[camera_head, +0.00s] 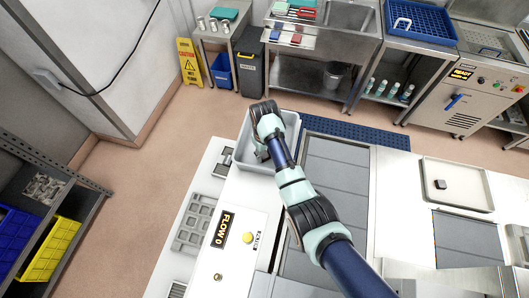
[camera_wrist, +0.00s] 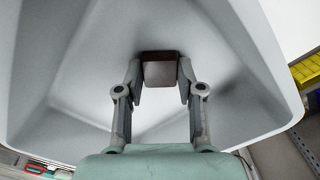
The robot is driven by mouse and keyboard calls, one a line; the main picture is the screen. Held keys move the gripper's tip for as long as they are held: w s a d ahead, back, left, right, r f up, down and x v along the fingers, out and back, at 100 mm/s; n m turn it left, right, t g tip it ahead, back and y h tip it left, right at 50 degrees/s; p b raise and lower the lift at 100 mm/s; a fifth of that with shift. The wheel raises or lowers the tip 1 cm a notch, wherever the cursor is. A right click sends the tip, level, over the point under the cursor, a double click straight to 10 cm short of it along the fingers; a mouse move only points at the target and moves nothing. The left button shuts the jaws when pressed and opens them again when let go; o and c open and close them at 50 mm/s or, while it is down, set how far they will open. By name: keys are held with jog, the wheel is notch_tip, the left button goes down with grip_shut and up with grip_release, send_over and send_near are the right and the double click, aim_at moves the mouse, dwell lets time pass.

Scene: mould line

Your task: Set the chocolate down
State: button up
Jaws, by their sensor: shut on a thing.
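My gripper (camera_wrist: 160,78) is shut on a small dark brown chocolate (camera_wrist: 160,71) in the wrist view, with a fingertip on each side of it. The gripper and chocolate are over the inside of a deep grey bin (camera_wrist: 75,85). In the head view the same bin (camera_head: 244,150) stands at the upper end of the white line, and my arm reaches into it. The chocolate is hidden behind my arm there. I cannot tell whether the chocolate touches the bin's floor.
A mould tray (camera_head: 192,222) and a yellow-button panel marked FLOW (camera_head: 236,236) lie near the bin. A pale tray (camera_head: 455,172) with a small dark piece (camera_head: 440,184) is at right. A grey conveyor (camera_head: 335,185) runs beside my arm.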

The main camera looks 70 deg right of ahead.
aim_at(264, 155)
jog(key=shift+f, duration=0.2)
jog(key=o, duration=0.9)
jog(key=shift+r, duration=0.1)
notch_tip(264, 155, up, 12)
jog(key=p, duration=0.2)
jog(key=shift+r, duration=0.2)
jog(key=shift+f, duration=0.1)
